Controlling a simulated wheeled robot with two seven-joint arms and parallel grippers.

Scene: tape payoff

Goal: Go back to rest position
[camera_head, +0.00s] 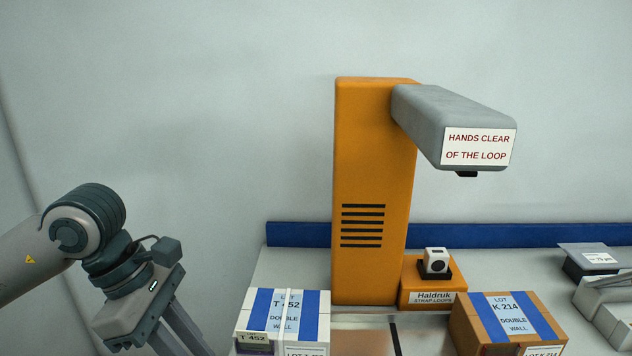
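My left arm comes in from the left with its gripper (183,338) pointing down, left of the white box. Two grey fingers show, but their tips are cut off by the bottom edge, so I cannot tell whether they are open or shut. My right gripper is not in view. A white box (308,311) labelled "LOT T 452 DOUBLE WALL", with blue bands and a pale strip across its top, stands on the bench. A brown box (507,318) labelled "LOT K 214 DOUBLE WALL", also with blue bands, stands to the right.
An orange column (374,180) with a grey overhanging head (450,115) rises behind the boxes. Its sign reads "HANDS CLEAR OF THE LOOP". An orange block (431,283) labelled "Haldruk" carries a small white device (436,259). Grey trays (600,290) stand at the right.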

